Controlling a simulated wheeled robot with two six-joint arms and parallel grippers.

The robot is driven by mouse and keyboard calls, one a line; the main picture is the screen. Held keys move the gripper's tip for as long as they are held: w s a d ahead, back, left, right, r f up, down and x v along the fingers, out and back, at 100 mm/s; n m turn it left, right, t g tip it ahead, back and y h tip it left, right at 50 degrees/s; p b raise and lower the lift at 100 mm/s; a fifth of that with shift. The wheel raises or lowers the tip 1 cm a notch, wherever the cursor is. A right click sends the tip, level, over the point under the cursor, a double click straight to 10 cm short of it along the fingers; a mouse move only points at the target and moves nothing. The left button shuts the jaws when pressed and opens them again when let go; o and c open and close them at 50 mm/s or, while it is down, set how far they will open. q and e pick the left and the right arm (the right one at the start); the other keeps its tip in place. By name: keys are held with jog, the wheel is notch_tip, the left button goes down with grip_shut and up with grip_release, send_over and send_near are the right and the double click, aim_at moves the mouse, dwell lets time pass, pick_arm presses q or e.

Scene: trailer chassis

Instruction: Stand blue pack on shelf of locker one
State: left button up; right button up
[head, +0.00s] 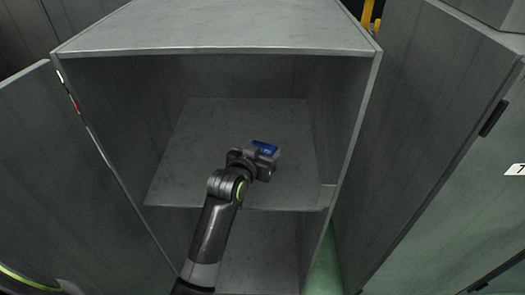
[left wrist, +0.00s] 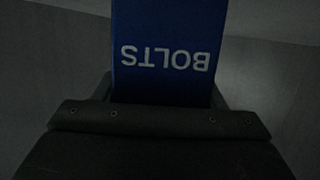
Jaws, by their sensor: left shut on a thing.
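The blue pack (head: 265,147) is inside the open grey locker, over its shelf (head: 190,160). The left wrist view shows the blue pack (left wrist: 168,35) close up, with "BOLTS" in white letters upside down. My left gripper (head: 262,160) is shut on the blue pack; in the left wrist view the jaws (left wrist: 163,95) lie on either side of it. The pack's lower part is hidden by the gripper in the head view. I cannot tell whether the pack touches the shelf. My right gripper is not in view.
The locker's top (head: 215,25) and side walls enclose the arm. An open door (head: 70,180) stands at left and another grey door panel (head: 430,130) at right. The shelf around the pack is bare. A lower compartment (head: 258,250) lies beneath it.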

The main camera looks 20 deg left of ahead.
pick_arm(q)
jog(key=o, duration=1.1)
jog(key=shift+o, duration=0.2)
jog(key=shift+s+r, duration=0.1)
jog(key=shift+s, duration=0.1)
jog(key=p+v, duration=0.1)
jog(key=v, duration=1)
jog(key=shift+s, duration=0.35)
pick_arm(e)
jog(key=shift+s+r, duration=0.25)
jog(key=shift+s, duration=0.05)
